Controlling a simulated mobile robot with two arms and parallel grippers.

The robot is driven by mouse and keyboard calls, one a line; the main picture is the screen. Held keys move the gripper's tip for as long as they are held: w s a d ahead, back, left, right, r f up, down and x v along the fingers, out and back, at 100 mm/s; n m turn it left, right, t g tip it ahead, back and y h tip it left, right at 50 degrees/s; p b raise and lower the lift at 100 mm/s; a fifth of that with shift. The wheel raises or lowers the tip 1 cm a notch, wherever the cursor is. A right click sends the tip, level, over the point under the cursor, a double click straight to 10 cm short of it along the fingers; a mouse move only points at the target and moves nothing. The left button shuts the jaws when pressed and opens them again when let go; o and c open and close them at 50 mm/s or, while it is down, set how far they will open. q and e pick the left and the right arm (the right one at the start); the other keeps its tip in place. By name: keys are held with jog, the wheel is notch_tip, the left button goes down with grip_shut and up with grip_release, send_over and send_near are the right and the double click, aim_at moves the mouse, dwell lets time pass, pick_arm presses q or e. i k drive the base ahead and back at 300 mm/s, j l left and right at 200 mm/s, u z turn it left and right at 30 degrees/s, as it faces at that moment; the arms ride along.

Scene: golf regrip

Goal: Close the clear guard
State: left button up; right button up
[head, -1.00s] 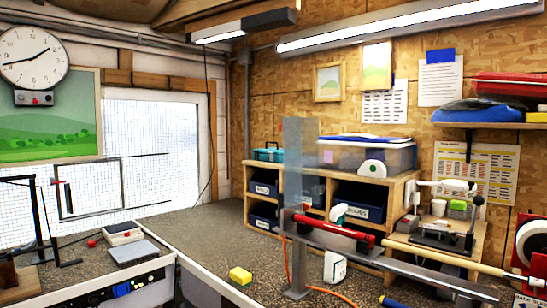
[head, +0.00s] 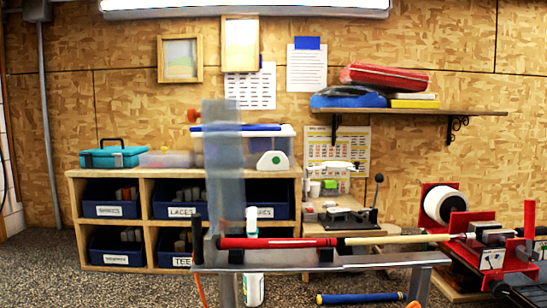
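The clear guard (head: 224,165) is a tall, bluish see-through panel. It stands upright at the left part of a grey metal stand (head: 320,262). A club lies level along the stand, with a red grip (head: 275,243) at its left and a pale shaft (head: 395,239) running right. The guard's panel rises well above the grip and does not lie over most of its length. Neither of my grippers shows in the head view.
A wooden shelf unit (head: 150,222) with labelled dark bins stands behind. A red clamp device (head: 500,245) sits at the right end of the shaft. A white bottle (head: 253,290) is below the stand. A blue-and-yellow club grip (head: 360,298) lies on the floor.

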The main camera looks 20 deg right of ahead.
aim_at(193, 115)
jog(key=i+j+z, duration=0.15)
jog(key=j+z, duration=0.15)
jog(key=i+j+z, duration=0.15)
jog(key=j+z, duration=0.85)
jog(key=j, duration=0.15)
jog(key=i, duration=0.05)
